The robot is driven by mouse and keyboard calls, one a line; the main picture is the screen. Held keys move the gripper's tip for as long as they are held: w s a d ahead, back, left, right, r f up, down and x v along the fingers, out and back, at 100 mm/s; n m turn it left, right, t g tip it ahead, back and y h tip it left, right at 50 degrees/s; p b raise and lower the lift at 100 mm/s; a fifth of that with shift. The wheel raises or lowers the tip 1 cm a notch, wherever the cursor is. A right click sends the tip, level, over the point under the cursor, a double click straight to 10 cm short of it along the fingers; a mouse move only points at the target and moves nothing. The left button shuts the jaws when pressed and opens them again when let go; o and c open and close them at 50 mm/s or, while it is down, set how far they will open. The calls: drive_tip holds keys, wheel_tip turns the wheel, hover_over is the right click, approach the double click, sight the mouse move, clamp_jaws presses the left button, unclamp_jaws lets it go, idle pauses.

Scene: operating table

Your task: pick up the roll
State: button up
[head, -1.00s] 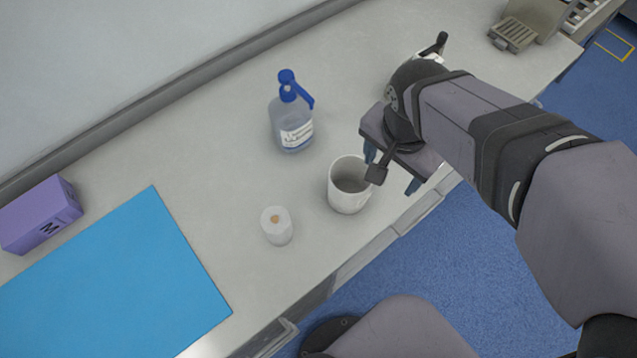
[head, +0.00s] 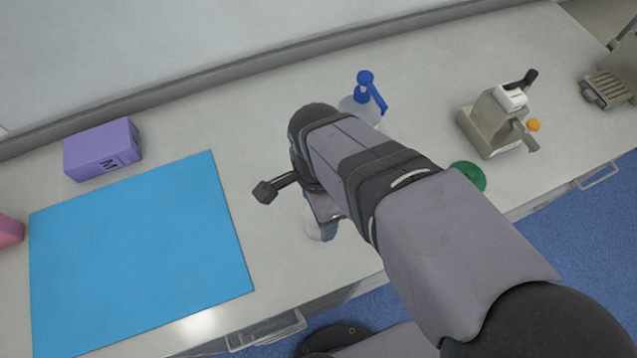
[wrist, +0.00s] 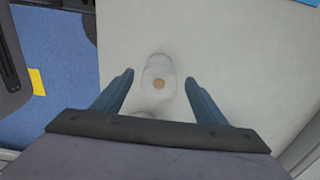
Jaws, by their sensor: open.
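The roll (wrist: 158,69) is white with a small tan core, and it stands upright on the worktop. In the wrist view it lies between and slightly beyond the two fingertips of my gripper (wrist: 159,80), with a gap on both sides. My gripper is open and empty. In the head view my gripper (head: 324,226) is over the roll (head: 311,224), of which only a white part shows below the wrist. I cannot tell how far the fingertips are above the worktop. The arm hides the white mug in the head view.
A blue-topped bottle (head: 362,102) stands behind my arm. A blue mat (head: 140,255) and a purple box (head: 103,150) lie to the left. A green round item (head: 468,176) and a beige device (head: 490,122) are to the right.

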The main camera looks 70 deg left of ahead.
drive_tip(key=shift+d+f+p, duration=0.1)
drive_tip(key=shift+f+p, duration=1)
drive_tip(key=shift+f, duration=1.7)
drive_tip(key=c, duration=1.2)
drive_tip(key=shift+c, duration=0.2)
drive_tip(key=shift+r, duration=0.1)
wheel_tip(320, 180, up, 10)
drive_tip(key=shift+b, duration=1.2)
drive_tip(key=w+d+r+p, duration=0.1)
drive_tip(key=w+r+p, duration=0.2)
drive_tip(key=w, duration=0.5)
drive_tip(key=w+d+r+p, duration=0.1)
drive_tip(key=w+r+p, duration=0.2)
drive_tip(key=w, duration=0.6)
drive_tip(key=shift+d+p, duration=0.15)
drive_tip(key=shift+p, duration=0.55)
